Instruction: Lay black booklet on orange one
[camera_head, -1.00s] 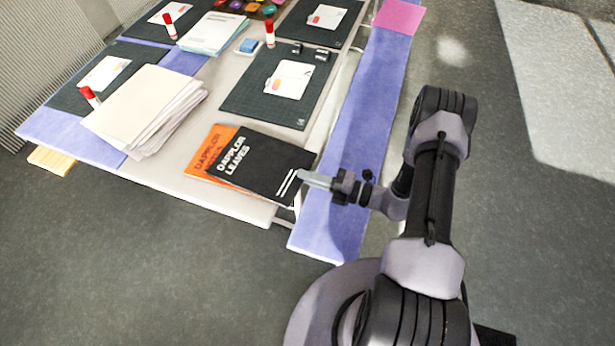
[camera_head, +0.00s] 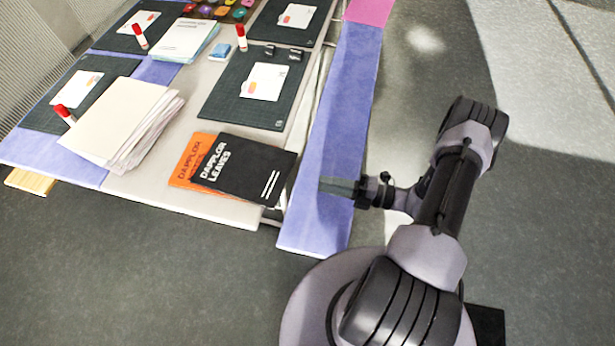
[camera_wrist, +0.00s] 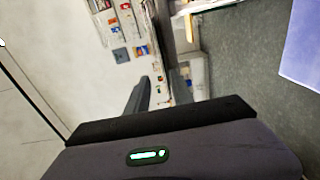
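The black booklet (camera_head: 245,172) lies flat at the near right corner of the table in the head view, its white title facing up. It covers most of the orange booklet (camera_head: 183,167), whose left strip shows beside it. The black booklet is shifted right, so the two are not aligned. My gripper (camera_head: 322,186) is right of the black booklet, apart from it, above the blue bench. The wrist view shows its two fingers (camera_wrist: 160,92) apart with nothing between them. Neither booklet can be made out in the wrist view.
The blue bench (camera_head: 338,110) runs along the table's right side. Bare floor is open at the right and front.

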